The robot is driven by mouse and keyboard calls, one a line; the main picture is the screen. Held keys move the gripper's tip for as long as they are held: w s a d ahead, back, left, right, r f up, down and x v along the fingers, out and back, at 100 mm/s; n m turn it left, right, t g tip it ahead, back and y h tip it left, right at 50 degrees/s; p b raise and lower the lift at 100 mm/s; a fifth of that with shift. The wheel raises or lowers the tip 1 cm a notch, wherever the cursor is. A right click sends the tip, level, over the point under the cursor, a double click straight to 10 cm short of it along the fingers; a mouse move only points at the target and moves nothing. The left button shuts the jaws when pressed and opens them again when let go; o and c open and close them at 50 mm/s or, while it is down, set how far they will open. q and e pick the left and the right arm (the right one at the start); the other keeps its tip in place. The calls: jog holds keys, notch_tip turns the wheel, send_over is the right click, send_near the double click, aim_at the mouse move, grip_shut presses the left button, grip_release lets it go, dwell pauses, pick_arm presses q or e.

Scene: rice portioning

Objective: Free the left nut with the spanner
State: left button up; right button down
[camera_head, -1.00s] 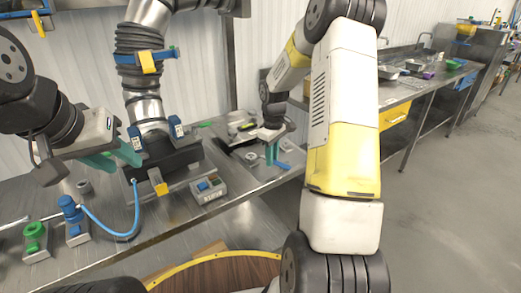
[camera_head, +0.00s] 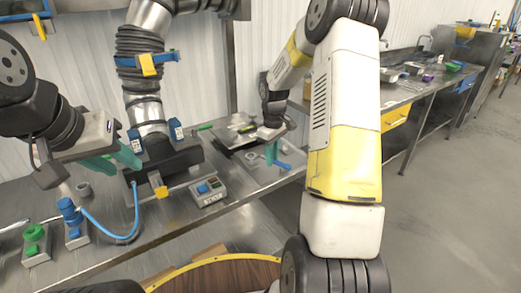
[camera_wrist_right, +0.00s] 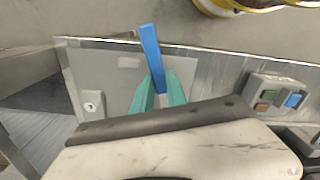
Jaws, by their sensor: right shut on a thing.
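My right gripper (camera_head: 271,153) is shut on a blue bar-shaped tool, the spanner (camera_head: 283,165). It is above the grey plate at the right end of the bench. In the right wrist view the spanner (camera_wrist_right: 151,58) sticks out beyond the teal fingers (camera_wrist_right: 159,94); its gripped end is hidden. My left gripper (camera_head: 113,161) has two teal fingers apart, beside the left end of a dark machine base (camera_head: 172,162). Two blue blocks (camera_head: 136,139) (camera_head: 177,129) flank the foot of the metal pipe on this base. I cannot make out the left nut.
A control box with buttons (camera_head: 208,190) stands on the bench in front of the base; it also shows in the right wrist view (camera_wrist_right: 275,95). A blue valve (camera_head: 72,215) with a blue hose and a green valve (camera_head: 35,240) stand at the left.

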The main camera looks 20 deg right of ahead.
jog(key=shift+r, duration=0.1)
jog(key=shift+r, duration=1.95)
